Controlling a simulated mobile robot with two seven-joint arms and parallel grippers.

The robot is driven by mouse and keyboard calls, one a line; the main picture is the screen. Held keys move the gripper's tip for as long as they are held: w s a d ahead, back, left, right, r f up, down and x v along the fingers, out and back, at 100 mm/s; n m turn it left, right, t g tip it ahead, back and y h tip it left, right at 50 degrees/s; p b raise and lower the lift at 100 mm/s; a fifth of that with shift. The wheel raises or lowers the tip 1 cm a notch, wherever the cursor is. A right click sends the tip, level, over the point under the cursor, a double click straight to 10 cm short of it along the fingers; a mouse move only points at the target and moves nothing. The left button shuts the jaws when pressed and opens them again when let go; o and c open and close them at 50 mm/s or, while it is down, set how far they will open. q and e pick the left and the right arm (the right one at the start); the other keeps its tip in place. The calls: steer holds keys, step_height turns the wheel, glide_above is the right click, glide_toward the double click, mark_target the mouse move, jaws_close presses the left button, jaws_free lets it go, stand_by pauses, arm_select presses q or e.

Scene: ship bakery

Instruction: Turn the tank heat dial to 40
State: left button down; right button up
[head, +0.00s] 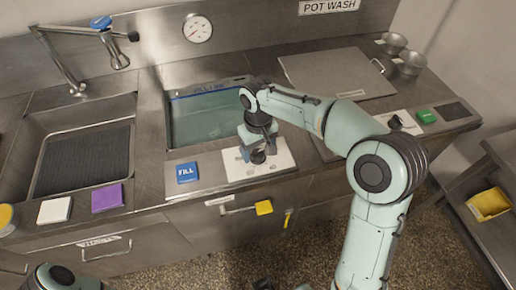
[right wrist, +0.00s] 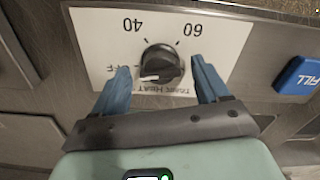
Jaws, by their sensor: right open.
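The tank heat dial (right wrist: 162,64) is a round black knob on a white panel (right wrist: 215,35) in the right wrist view. The panel is upside down there, with 40 at upper left, 60 at upper right and OFF at left. The knob's white pointer lies to the left, near OFF. My right gripper (right wrist: 160,66) is open, its blue fingers on either side of the knob with gaps visible; I cannot tell how deep they reach. In the head view my right gripper (head: 258,150) is over the white panel (head: 280,163) and partly covers the dial. My left gripper is not in view.
The blue FILL button (head: 187,172) sits left of the panel. Behind is the water-filled tank (head: 172,120), with a round gauge (head: 198,28) on the back wall. A second black knob (head: 395,122) and a green button (head: 427,116) are farther right. A yellow piece (head: 264,207) is below the counter edge.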

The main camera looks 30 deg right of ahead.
steer(key=c, duration=1.1)
steer(key=shift+o, duration=0.2)
steer(key=m, duration=0.6)
steer(key=shift+m+p, duration=0.35)
steer(key=shift+m, duration=0.05)
steer(key=m, duration=0.3)
steer(key=shift+m, duration=2.1)
